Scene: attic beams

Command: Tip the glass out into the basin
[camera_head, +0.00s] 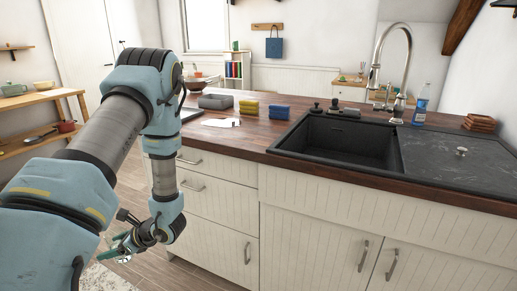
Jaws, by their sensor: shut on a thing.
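The basin (335,140) is a black sink bowl set in the dark wood counter, right of the middle of the view, and it looks empty. My gripper (122,243) hangs low at the left, in front of the cabinet and below counter height, well away from the basin. It is shut on a small greenish, see-through thing (115,246), which looks like the glass. My wrist hides part of it. I cannot tell its tilt or what it holds.
A tall chrome tap (408,65) rises behind the basin. A blue bottle (421,104) and brown stacked pieces (479,122) stand to its right. Yellow sponges (249,107), blue sponges (279,112) and a grey tray (215,101) lie to the left.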

